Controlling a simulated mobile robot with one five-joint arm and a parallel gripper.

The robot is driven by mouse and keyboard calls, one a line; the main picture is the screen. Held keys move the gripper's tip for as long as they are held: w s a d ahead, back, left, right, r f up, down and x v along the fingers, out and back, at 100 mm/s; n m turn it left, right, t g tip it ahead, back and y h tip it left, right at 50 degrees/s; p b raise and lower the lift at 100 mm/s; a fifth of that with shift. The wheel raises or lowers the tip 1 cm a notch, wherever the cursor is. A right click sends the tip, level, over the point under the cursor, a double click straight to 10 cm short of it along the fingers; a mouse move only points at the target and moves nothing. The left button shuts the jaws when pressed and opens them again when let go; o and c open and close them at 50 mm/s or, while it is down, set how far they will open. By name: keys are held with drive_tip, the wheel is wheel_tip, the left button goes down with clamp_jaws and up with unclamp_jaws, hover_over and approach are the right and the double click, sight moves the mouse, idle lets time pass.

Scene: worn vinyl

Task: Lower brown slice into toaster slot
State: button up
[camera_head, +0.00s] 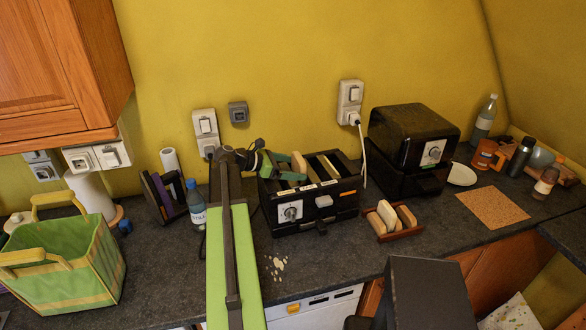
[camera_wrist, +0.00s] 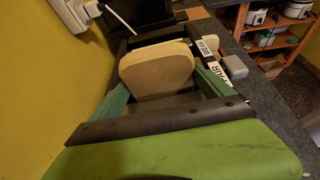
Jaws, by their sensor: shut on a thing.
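The black toaster (camera_head: 337,197) stands on the dark counter against the yellow wall, with a pale dial and lever on its front. My gripper (camera_head: 284,165) is over its left part, shut on a tan-brown slice (camera_head: 299,162). In the wrist view the slice (camera_wrist: 157,72) stands upright between the green fingers of my gripper (camera_wrist: 163,88). The slice's lower edge is hidden, so I cannot tell whether it is inside a slot or just above. Slots on the toaster's right side show uncovered in the head view. White labels (camera_wrist: 232,67) lie along the toaster's edge.
A wooden rack (camera_head: 401,233) with several bread slices stands right of the toaster. A black box-shaped appliance (camera_head: 412,140) is behind it. A white cord (camera_head: 363,155) hangs beside the toaster. A water bottle (camera_head: 196,205) and green bag (camera_head: 70,262) are left. Crumbs (camera_head: 277,265) lie in front.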

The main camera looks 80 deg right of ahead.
drive_tip(key=shift+f+b, duration=0.5)
drive_tip(key=shift+f, duration=0.15)
drive_tip(key=o, duration=1.2)
drive_tip(key=shift+r, duration=0.1)
drive_tip(key=p+v, duration=0.6)
drive_tip(key=v, duration=1.1)
drive_tip(key=shift+a+p, duration=0.2)
drive_tip(key=shift+p, duration=0.2)
drive_tip(key=shift+w, duration=0.1)
